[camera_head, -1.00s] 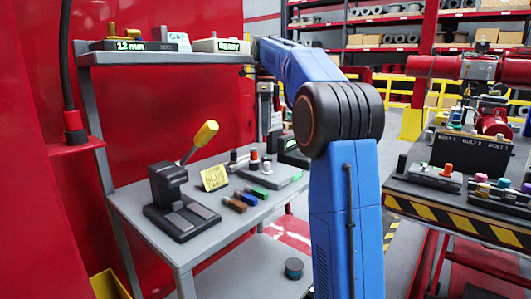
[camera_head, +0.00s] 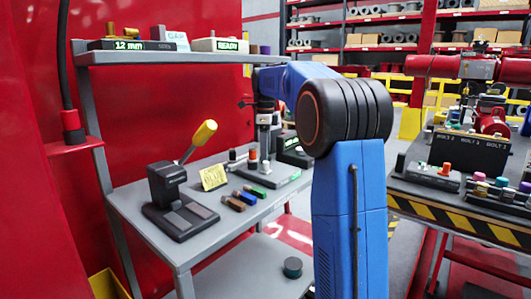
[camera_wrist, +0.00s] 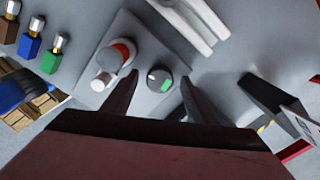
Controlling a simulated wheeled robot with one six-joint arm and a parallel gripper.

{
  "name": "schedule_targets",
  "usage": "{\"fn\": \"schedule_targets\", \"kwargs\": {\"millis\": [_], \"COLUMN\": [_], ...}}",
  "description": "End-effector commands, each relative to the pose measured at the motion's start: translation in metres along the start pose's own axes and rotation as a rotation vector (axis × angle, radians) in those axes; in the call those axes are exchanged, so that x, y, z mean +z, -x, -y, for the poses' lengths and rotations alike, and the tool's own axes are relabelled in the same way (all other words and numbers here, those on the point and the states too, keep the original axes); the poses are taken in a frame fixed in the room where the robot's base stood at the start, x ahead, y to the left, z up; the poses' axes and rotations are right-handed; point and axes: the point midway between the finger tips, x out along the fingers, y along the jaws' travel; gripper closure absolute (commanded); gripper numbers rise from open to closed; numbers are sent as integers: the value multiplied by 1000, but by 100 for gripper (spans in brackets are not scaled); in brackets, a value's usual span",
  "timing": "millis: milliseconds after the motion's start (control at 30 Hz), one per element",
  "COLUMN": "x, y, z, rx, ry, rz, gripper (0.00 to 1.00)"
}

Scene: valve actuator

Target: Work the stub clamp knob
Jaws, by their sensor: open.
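A round grey knob (camera_wrist: 160,79) with a white pointer mark and a green patch beside it sits on a light grey block (camera_wrist: 140,54) in the wrist view. I take it to be the stub clamp knob. My gripper (camera_wrist: 159,80) is open, with one dark finger on each side of the knob. I cannot tell whether either finger touches it. In the head view my gripper (camera_head: 265,148) is low over the workbench and covers part of that block.
Brown, blue and green pieces (camera_head: 234,202) lie in front of the block. A yellow note (camera_head: 213,177) and a black lever press with a yellow handle (camera_head: 203,133) stand to the left. A shelf (camera_head: 170,58) runs above the bench. A second bench (camera_head: 459,204) is at right.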

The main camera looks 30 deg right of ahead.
Motion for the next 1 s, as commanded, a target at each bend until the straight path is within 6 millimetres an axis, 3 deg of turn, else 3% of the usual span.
{"fn": "schedule_targets", "kwargs": {"millis": [67,233,667,1000], "x": [0,0,0,0], "y": [0,0,0,0], "z": [0,0,0,0], "rx": [0,0,0,0], "ry": [0,0,67,326], "rz": [0,0,0,0], "gripper": [47,88,88,88]}}
